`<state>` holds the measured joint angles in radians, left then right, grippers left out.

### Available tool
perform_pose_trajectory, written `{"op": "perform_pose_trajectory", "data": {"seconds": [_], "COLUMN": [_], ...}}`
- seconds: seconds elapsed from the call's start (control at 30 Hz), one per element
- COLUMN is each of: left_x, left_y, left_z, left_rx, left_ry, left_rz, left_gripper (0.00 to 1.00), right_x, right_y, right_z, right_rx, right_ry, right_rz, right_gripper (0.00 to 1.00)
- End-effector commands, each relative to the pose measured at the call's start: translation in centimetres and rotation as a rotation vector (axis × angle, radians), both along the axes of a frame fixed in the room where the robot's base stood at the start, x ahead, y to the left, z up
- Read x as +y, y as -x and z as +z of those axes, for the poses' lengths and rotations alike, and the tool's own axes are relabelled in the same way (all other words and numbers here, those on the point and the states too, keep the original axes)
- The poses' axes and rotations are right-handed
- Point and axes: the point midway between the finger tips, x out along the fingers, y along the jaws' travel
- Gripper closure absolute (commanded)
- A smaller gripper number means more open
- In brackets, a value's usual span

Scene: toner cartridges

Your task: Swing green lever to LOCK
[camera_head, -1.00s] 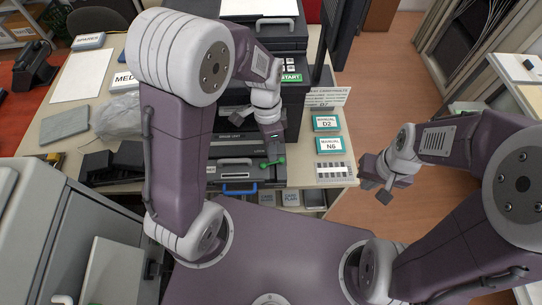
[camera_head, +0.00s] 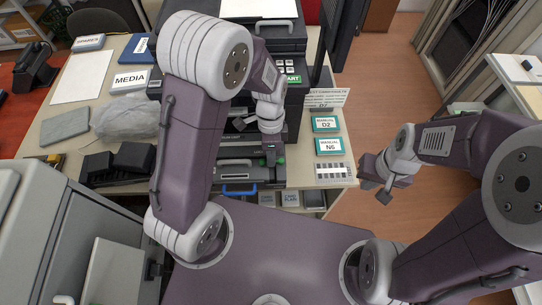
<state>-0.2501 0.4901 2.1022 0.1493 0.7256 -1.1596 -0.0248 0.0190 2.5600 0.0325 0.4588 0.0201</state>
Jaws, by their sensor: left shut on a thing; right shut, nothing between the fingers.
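The green lever (camera_head: 281,161) is on the front of the dark printer (camera_head: 235,172), near its right side. Only a small bit of green shows; my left gripper hides the rest. My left gripper (camera_head: 271,152) reaches down to the printer front and is shut on the lever. The LOCK mark cannot be made out. My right gripper (camera_head: 385,193) is shut and empty, over the floor to the right of the table.
A blue handle (camera_head: 240,190) sits low on the printer front. The D2 manual (camera_head: 326,124) and the N6 manual (camera_head: 329,146) lie right of the printer. A MEDIA box (camera_head: 131,80), a plastic bag (camera_head: 125,118) and black cartridges (camera_head: 132,157) lie to the left.

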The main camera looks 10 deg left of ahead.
Motion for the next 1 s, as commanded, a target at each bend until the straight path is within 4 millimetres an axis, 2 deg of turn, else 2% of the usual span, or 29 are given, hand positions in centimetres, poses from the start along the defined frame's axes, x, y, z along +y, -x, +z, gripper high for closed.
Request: {"op": "perform_pose_trajectory", "data": {"seconds": [0.27, 0.3, 0.63, 0.73, 1.0], "left_x": [0.0, 0.0, 0.0, 0.1, 0.3], "left_y": [-0.1, -0.1, -0.2, -0.5, -1.6], "left_z": [0.1, 0.1, 0.3, 1.8, 7.4], "left_rx": [-0.002, -0.002, -0.002, -0.007, -0.007], "left_ry": [0.001, 0.001, 0.001, 0.002, 0.002], "left_rz": [-0.019, -0.019, -0.017, -0.017, -0.017], "left_gripper": [1.0, 0.83, 0.83, 0.83, 0.83], "right_x": [0.0, 0.0, 0.0, 0.0, 0.0], "right_y": [0.0, 0.0, 0.0, 0.0, 0.0], "right_z": [0.1, 0.1, 0.1, 0.2, 0.5], "right_rx": [0.0, 0.0, 0.0, 0.0, 0.0], "right_ry": [0.0, 0.0, 0.0, 0.0, 0.0], "right_rz": [0.0, 0.0, 0.0, 0.0, 0.0], "right_gripper": [1.0, 1.0, 1.0, 1.0, 1.0]}}
